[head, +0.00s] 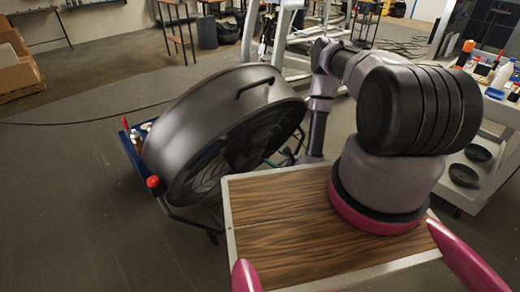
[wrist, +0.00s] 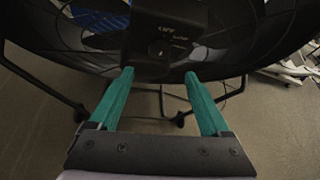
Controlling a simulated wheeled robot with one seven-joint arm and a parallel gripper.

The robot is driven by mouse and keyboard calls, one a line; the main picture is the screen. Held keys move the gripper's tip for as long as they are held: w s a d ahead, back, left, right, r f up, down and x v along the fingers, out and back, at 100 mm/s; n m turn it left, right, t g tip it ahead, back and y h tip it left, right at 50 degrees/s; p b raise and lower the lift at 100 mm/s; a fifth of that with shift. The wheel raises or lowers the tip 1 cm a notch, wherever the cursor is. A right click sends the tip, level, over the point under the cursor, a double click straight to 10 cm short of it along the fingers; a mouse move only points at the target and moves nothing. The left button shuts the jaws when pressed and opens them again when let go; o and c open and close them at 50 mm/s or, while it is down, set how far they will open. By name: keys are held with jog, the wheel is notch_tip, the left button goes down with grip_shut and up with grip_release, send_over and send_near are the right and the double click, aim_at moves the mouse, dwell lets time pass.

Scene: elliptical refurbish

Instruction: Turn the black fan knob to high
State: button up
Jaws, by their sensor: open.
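The large black drum fan (head: 215,125) stands on the floor, tilted on its frame, left of my arm in the head view. In the wrist view its dark control box (wrist: 162,40) is at the top centre, with "OFF" lettering and the small black knob (wrist: 158,49) below it. The knob's exact setting is too dark to read. My gripper (wrist: 158,73) is open, its two teal fingers apart and pointing at the control box. The knob shows between and just beyond the fingertips, with nothing held. In the head view the gripper is mostly hidden behind the fan and arm.
A white cart (head: 495,110) with bottles and black bowls (head: 464,175) stands at the right. A blue item (head: 131,150) with red knobs is beside the fan. Cardboard boxes (head: 18,75) are at the far left.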

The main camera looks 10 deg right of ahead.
aim_at(264, 151)
jog(key=x, duration=1)
jog(key=shift+w+a, duration=0.1)
jog(key=shift+w, duration=0.05)
grip_shut()
jog(key=shift+y, duration=0.4)
jog(key=shift+w+d+m+g+y, duration=0.1)
jog(key=shift+m+g+y, duration=0.05)
jog(key=shift+g+y, duration=0.3)
jog(key=shift+d+m+g+y, duration=0.15)
jog(key=shift+g+y, duration=0.2)
jog(key=shift+y, duration=0.2)
jog(key=g+y, duration=0.2)
jog(key=y, duration=0.1)
jog(key=shift+w+d+f+m+y, duration=0.1)
jog(key=shift+d+m+y, duration=0.05)
jog(key=shift+m+y, duration=0.25)
jog(key=g+y, duration=0.1)
jog(key=y, duration=0.1)
jog(key=m+g+y, duration=0.1)
jog(key=y, duration=0.1)
jog(key=shift+w+d+f+g, duration=0.1)
jog(key=shift+f+g, duration=0.1)
jog(key=shift+g, duration=0.2)
jog(key=shift+m+g+y, duration=0.4)
jog(key=shift+g+y, duration=0.1)
jog(key=shift+y, duration=0.7)
jog(key=shift+w, duration=0.1)
